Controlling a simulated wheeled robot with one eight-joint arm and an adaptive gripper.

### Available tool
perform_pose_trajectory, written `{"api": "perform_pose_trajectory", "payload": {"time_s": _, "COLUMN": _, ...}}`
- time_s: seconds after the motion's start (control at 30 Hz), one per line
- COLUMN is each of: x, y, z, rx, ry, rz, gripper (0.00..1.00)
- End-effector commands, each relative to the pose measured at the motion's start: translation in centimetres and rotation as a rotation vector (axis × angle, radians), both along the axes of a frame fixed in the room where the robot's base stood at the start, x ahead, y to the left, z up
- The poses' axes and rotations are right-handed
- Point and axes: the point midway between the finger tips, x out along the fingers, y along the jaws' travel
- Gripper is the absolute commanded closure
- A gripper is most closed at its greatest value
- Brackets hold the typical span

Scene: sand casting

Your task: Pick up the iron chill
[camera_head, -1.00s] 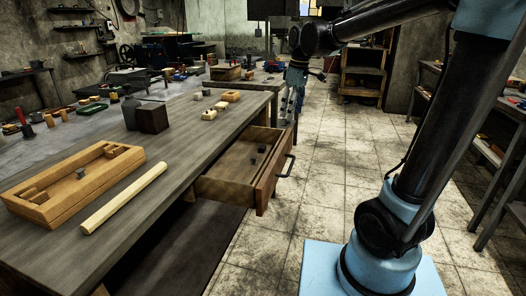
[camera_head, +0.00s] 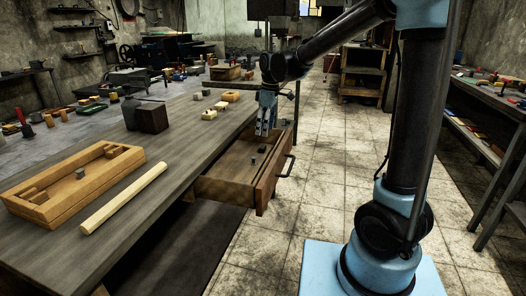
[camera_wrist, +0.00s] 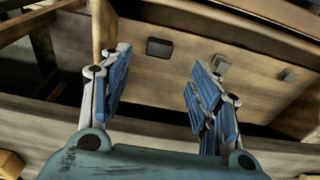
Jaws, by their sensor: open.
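The open wooden drawer (camera_head: 225,188) holds small metal pieces, and labels do not show which is the iron chill. In the wrist view a dark rectangular block (camera_wrist: 159,48) lies on the drawer floor, beyond and between my fingertips. Two smaller grey pieces, one (camera_wrist: 221,65) near the right finger and one (camera_wrist: 288,75) farther right, lie apart from it. In the head view a dark piece (camera_head: 262,148) shows in the drawer. My gripper (camera_head: 262,134) is open and empty above the drawer's far part; its blue finger pads also show in the wrist view (camera_wrist: 158,75).
The drawer's front with its handle (camera_head: 288,166) and its side walls stand around the pieces. The workbench (camera_head: 190,140) carries a wooden frame (camera_head: 120,185), a pale rod (camera_head: 124,198) and a dark box (camera_head: 152,117). The tiled floor right of the drawer is clear.

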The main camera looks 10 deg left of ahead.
Motion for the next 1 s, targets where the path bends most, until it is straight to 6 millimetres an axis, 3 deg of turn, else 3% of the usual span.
{"api": "perform_pose_trajectory", "payload": {"time_s": 0.13, "x": 0.0, "y": 0.3, "z": -2.1, "rx": 0.0, "ry": 0.0, "rz": 0.0, "gripper": 0.43}}
{"api": "perform_pose_trajectory", "payload": {"time_s": 0.43, "x": 0.1, "y": 0.5, "z": -3.9, "rx": 0.0, "ry": 0.0, "rz": 0.0, "gripper": 0.43}}
{"api": "perform_pose_trajectory", "payload": {"time_s": 0.7, "x": 0.3, "y": 0.8, "z": -7.3, "rx": 0.0, "ry": 0.0, "rz": 0.0, "gripper": 0.43}}
{"api": "perform_pose_trajectory", "payload": {"time_s": 1.0, "x": 0.3, "y": 0.9, "z": -8.4, "rx": 0.0, "ry": 0.0, "rz": 0.0, "gripper": 0.43}}
